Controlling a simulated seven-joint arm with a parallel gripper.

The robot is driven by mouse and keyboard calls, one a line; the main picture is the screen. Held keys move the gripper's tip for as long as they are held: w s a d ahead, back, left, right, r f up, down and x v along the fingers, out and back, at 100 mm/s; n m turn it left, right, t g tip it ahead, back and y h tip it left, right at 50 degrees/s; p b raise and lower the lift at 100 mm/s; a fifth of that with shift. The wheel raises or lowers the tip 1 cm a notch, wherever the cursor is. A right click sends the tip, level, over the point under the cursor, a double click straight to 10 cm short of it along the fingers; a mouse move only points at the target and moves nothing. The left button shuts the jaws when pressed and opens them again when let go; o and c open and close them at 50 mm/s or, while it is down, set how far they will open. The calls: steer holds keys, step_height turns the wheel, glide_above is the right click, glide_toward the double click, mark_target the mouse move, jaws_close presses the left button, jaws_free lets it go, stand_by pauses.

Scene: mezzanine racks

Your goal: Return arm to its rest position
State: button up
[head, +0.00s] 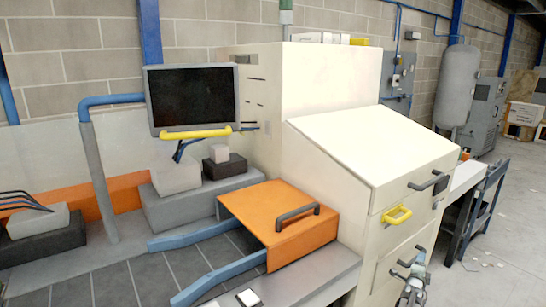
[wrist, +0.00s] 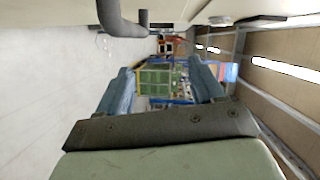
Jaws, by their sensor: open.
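In the wrist view, my gripper (wrist: 162,72) shows two blue-grey fingers spread wide apart, with nothing held between them. Through the gap I see distant green and blue racking. A dark grey bar handle (wrist: 121,20) stands out from a pale surface near the top of that view, beyond the left finger and apart from it. In the head view, a grey jointed piece at the lower right (head: 413,275) is in front of the cream cabinet's drawers; I cannot tell for sure whether it is part of my arm.
The cream cabinet (head: 330,75) has a yellow handle (head: 397,215) and a dark handle (head: 429,181). An orange cover with a grey handle (head: 262,205) sits left of it. A monitor (head: 192,100) hangs above the bench. A dark chair (head: 485,205) stands right; floor beyond looks open.

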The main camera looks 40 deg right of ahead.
steer(key=w+a+f+y, duration=0.2)
steer(key=a+f+y, duration=0.2)
steer(key=a+f, duration=0.7)
steer(key=w+a+f+y, duration=0.2)
steer(key=a+f+y, duration=0.3)
steer(key=a+f, duration=0.7)
steer(key=w+a+f+n+y, duration=0.2)
steer(key=a+f+n, duration=0.1)
steer(key=a, duration=0.6)
steer(key=w+a+f+n+g+y, duration=0.1)
steer(key=w+a+f+n+y, duration=0.15)
steer(key=a, duration=0.75)
steer(key=w+a+f+n+y, duration=0.1)
steer(key=a+f+n+y, duration=0.2)
steer(key=a, duration=0.6)
steer(key=s+a+f+n+g+y, duration=0.15)
steer(key=a+n, duration=0.35)
steer(key=a, duration=0.5)
steer(key=s+a+f+n+g+y, duration=0.1)
steer(key=s+a+n+g, duration=0.3)
steer(key=a, duration=0.7)
steer(key=s+a+r+n+g+h, duration=0.2)
steer(key=s+a+n+g, duration=0.4)
steer(key=s+a+n, duration=0.5)
steer(key=s+n+h, duration=0.1)
steer(key=s+n, duration=0.1)
steer(key=shift+s+a+r, duration=0.15)
steer(key=shift+s+r, duration=0.1)
steer(key=shift+s, duration=0.1)
